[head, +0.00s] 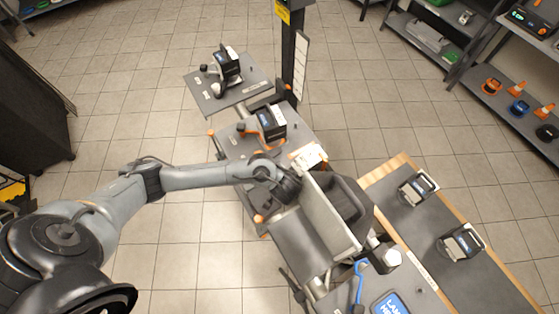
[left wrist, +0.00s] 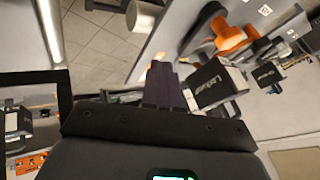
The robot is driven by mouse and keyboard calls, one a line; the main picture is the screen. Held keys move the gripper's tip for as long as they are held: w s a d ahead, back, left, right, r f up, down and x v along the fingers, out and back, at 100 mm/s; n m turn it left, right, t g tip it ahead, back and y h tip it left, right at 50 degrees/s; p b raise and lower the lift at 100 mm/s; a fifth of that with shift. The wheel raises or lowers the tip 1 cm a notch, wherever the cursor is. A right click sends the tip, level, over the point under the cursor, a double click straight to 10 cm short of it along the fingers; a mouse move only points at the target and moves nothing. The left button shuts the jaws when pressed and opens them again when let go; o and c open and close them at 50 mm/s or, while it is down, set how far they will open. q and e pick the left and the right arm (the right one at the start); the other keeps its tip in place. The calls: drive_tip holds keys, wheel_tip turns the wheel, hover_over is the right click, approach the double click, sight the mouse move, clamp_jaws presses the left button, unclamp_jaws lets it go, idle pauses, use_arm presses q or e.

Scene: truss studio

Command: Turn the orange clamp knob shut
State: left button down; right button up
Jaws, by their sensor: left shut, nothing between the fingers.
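An orange clamp-like part (head: 250,126) stands beside a black box (head: 271,122) on the middle grey plate in the head view. A large orange part with a dark shaft also shows at the upper right of the left wrist view (left wrist: 228,36). I cannot tell which orange part is the clamp knob. My left gripper (head: 290,187) is below and right of the orange part in the head view, beside a grey panel. In the left wrist view its dark fingers (left wrist: 165,85) are together and empty, apart from the orange part. My right gripper is not in view.
A tall grey panel (head: 328,218) stands close right of my left gripper. Small orange ends (head: 259,218) show at the plate edge. A dark post (head: 291,60) rises behind. A wood-edged bench (head: 466,250) holds two devices at right. Tiled floor is clear at left.

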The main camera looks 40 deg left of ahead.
use_arm(q)
drive_tip(key=b+x, duration=0.3)
drive_tip(key=x, duration=0.5)
drive_tip(key=shift+r, duration=0.1)
drive_tip(key=a, duration=0.1)
drive_tip(key=w+a, duration=0.1)
drive_tip(key=a, duration=0.1)
drive_tip(key=shift+f, duration=0.2)
drive_tip(key=shift+a, duration=0.6)
